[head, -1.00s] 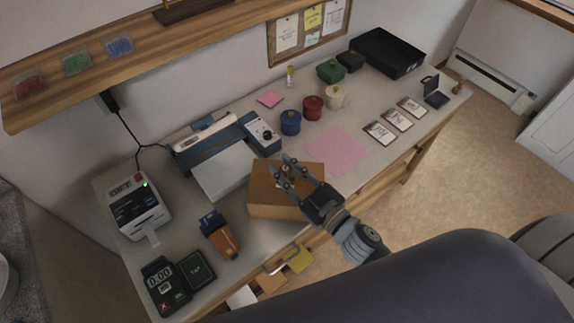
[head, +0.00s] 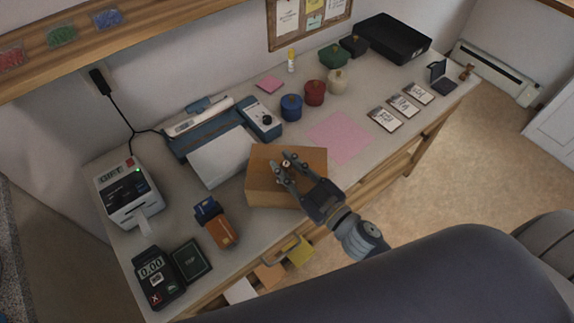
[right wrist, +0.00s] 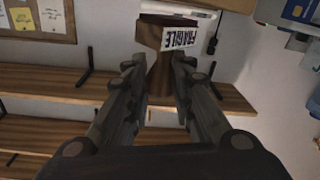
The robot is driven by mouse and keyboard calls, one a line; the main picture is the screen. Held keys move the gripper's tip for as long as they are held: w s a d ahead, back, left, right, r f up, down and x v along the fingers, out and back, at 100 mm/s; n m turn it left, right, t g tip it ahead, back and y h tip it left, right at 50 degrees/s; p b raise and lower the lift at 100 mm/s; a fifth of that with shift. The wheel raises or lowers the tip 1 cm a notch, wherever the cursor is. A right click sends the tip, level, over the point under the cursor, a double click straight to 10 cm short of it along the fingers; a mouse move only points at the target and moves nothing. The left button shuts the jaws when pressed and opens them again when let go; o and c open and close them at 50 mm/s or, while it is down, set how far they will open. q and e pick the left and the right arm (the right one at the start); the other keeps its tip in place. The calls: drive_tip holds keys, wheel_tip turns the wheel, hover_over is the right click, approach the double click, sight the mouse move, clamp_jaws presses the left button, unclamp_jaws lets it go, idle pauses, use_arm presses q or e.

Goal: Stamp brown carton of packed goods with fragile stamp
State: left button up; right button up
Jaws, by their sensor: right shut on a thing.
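The brown carton (head: 262,190) stands on the workbench near its front edge. My right gripper (head: 285,170) is over the carton's top, its fingers reaching across it. In the right wrist view, the gripper is shut on the wooden handle of the fragile stamp (right wrist: 160,70). The stamp's block is beyond the fingertips, with a white FRAGILE label upside down in that view. The stamp's face is hidden, and I cannot tell whether it touches the carton. No mark on the carton top can be made out. My left gripper is out of view.
An open ink pad (head: 441,78) and a small brown stamp (head: 467,73) are at the far right. Three label plates (head: 403,105) and a pink sheet (head: 341,137) lie right of the carton. A tape dispenser (head: 216,222) and paper (head: 217,158) are on its left.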

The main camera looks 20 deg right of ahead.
drive_tip(key=shift+f+b, duration=0.6)
drive_tip(key=shift+f, duration=0.2)
idle(0.4)
wheel_tip(320, 180, up, 7)
drive_tip(key=p, duration=0.7)
drive_tip(key=shift+r+p, duration=0.15)
drive_tip(key=shift+p, duration=0.2)
